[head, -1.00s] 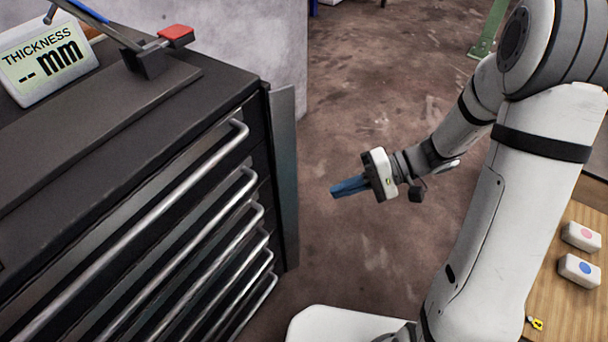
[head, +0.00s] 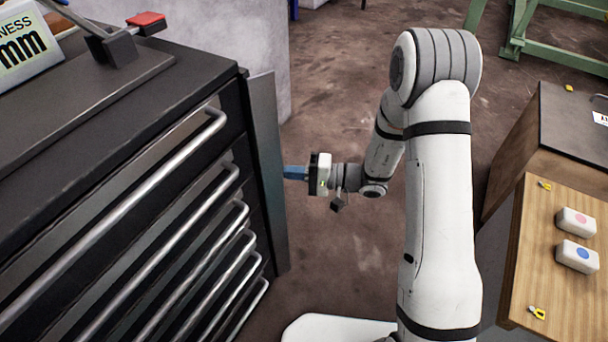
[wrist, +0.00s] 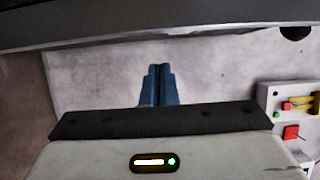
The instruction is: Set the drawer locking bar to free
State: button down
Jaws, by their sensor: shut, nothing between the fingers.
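The drawer locking bar (head: 267,175) is a tall grey plate standing along the right front edge of the dark drawer cabinet (head: 120,140). It sticks out at an angle beside the drawer ends. My gripper (head: 286,172) is just right of the bar at about mid height, its blue fingers pointing left toward it. I cannot tell whether the fingertips touch the bar. In the wrist view the blue fingers (wrist: 159,72) are together with nothing between them. A dark grey band (wrist: 150,28) crosses the top of that view; I cannot tell which part it is.
Several drawers with long metal handles (head: 205,185) face my side. A wooden table (head: 545,240) with two white button boxes (head: 577,256) is at right. A green frame (head: 560,45) stands behind. In the wrist view, a box with a red button (wrist: 291,132) is at right.

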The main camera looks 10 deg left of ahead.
aim_at(283, 187)
jog(key=shift+s+d+b, duration=0.25)
jog(key=shift+s+d, duration=0.15)
jog(key=shift+s, duration=0.4)
jog(key=shift+s+d+b, duration=0.25)
jog(key=shift+s+d, duration=0.1)
jog(key=shift+s, duration=0.4)
jog(key=shift+s+d+b, duration=0.4)
jog(key=shift+s+b, duration=0.2)
jog(key=shift+s, duration=0.15)
jog(key=shift+w+d, duration=0.1)
jog(key=shift+w, duration=0.05)
